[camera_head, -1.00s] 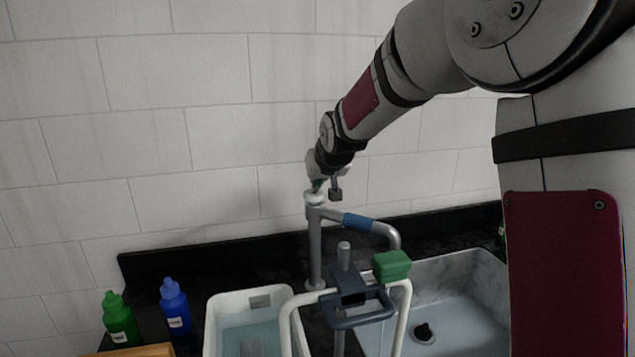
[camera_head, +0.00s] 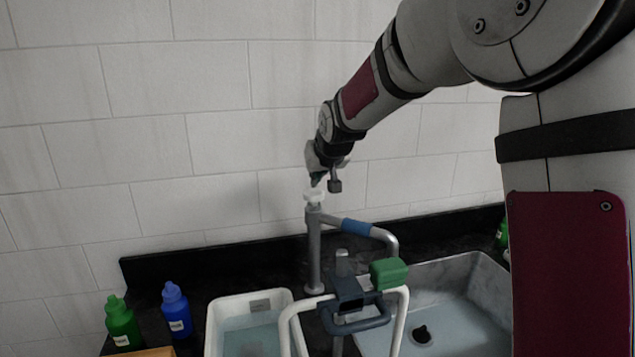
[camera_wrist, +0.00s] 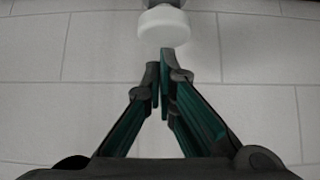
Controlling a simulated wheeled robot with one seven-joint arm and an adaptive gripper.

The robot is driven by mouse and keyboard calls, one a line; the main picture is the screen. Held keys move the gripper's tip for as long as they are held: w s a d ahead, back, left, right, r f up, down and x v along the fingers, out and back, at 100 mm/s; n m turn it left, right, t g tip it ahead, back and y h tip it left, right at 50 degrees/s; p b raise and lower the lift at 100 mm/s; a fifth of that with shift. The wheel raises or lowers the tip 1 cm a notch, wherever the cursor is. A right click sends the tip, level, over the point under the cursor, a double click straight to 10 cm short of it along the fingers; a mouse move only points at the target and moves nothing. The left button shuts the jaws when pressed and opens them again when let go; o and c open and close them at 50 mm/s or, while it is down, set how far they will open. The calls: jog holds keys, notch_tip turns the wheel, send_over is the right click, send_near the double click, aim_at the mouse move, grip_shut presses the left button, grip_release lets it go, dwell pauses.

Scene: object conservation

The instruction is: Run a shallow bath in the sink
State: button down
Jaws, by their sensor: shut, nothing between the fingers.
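The grey stone sink (camera_head: 478,268) is at the lower right, with pale bluish water (camera_head: 455,320) over its floor. A dark round drain or plug (camera_head: 421,334) sits in it; I cannot tell which. The grey faucet (camera_head: 314,255) stands left of the sink, its blue-banded spout (camera_head: 356,227) reaching right towards it. A white knob (camera_head: 314,196) tops the faucet; it also shows in the wrist view (camera_wrist: 163,27). My gripper (camera_head: 316,182) is shut and empty just above the knob, with its fingertips (camera_wrist: 163,62) close to it. I cannot make out a stream at the spout.
A white tub (camera_head: 213,325) with bluish water stands left of the faucet. A green sponge (camera_head: 388,272) and a dark blue holder (camera_head: 350,300) are on a white tubular frame (camera_head: 401,322) in front. Blue (camera_head: 176,312) and green (camera_head: 121,324) bottles stand at the left.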

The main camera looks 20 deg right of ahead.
jog(key=b+v, duration=0.1)
jog(key=v, duration=0.9)
jog(key=shift+r, duration=0.4)
dwell(0.8)
jog(key=s+f+g, duration=0.1)
jog(key=s+f, duration=0.2)
jog(key=s, duration=0.8)
jog(key=s+f+g, duration=0.1)
jog(key=s+f, duration=0.2)
jog(key=s, duration=0.9)
jog(key=s+f+g, duration=0.2)
jog(key=s, duration=0.9)
jog(key=shift+s+f, duration=0.3)
jog(key=shift+f, duration=0.1)
